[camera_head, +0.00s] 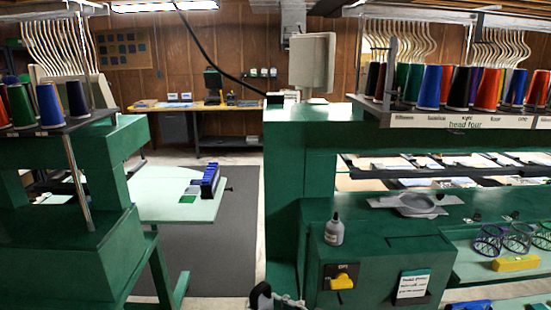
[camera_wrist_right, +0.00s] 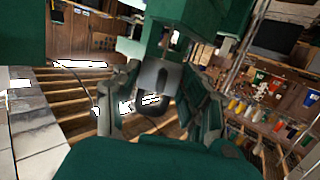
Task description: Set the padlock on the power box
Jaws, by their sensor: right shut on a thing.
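The power box is, by its look, the dark switch plate (camera_head: 327,276) with a short label and a yellow handle (camera_head: 342,283) on the front of the green machine. My right gripper (camera_wrist_right: 160,108) shows in the right wrist view with a finger on each side of a grey, block-like thing (camera_wrist_right: 152,76), which looks like the padlock. Its shackle cannot be made out clearly. In the head view, a dark and pale piece at the bottom edge, left of the power box, looks like part of my right arm. My left gripper is in neither view.
A white note card (camera_head: 412,284) is on the machine front, right of the power box. A small bottle (camera_head: 334,230) stands on the ledge above. A yellow block (camera_head: 515,263) and several hoops lie at the right.

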